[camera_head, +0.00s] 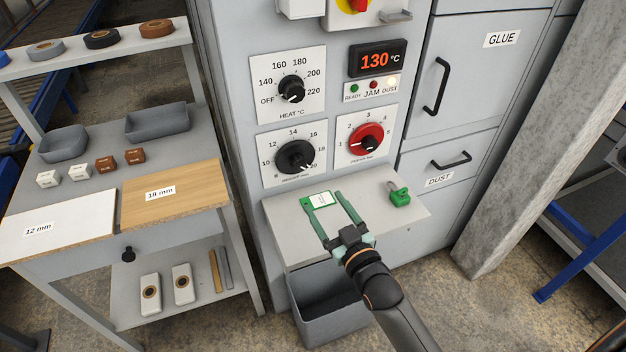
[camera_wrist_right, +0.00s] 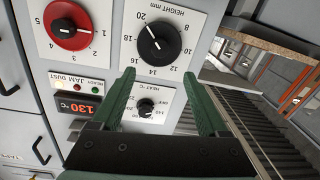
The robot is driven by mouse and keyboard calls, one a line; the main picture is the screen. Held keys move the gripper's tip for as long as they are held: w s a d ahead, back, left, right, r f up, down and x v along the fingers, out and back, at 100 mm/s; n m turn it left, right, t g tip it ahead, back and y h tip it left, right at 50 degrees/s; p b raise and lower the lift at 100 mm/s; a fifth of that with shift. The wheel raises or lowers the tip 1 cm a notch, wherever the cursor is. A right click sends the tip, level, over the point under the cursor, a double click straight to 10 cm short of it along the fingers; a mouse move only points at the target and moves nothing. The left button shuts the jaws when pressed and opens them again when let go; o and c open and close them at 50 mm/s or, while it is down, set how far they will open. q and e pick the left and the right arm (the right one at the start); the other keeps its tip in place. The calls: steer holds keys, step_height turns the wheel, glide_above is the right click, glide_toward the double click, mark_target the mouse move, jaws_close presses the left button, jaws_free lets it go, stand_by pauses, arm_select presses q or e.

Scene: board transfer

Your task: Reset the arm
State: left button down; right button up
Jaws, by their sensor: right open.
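My right gripper (camera_head: 326,197) reaches in from the lower right of the head view, above the grey shelf (camera_head: 287,232) on the machine's front. Its two green fingers are spread apart with nothing held between them. In the right wrist view my right gripper (camera_wrist_right: 161,80) is also open, its fingers pointing toward the machine panel, which appears upside down. A green-edged white tag (camera_head: 321,200) shows near the fingertips in the head view; I cannot tell whether a finger touches it. My left gripper is not in view.
A green padlock (camera_head: 399,194) sits on the shelf's right side. A grey bin (camera_head: 300,290) stands below. Above are the heat knob (camera_head: 291,89), black height knob (camera_head: 295,157) and red knob (camera_head: 366,139). A board table (camera_head: 84,192) stands left, a concrete pillar (camera_head: 530,150) right.

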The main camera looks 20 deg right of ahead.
steer(key=s+a+f+g, duration=0.2)
steer(key=s+f+g, duration=0.7)
steer(key=s+f, duration=1)
steer(key=shift+s+a+m+y, duration=0.3)
steer(key=shift+s+a+y, duration=0.1)
steer(key=shift+s, duration=0.7)
steer(key=shift+c, duration=0.4)
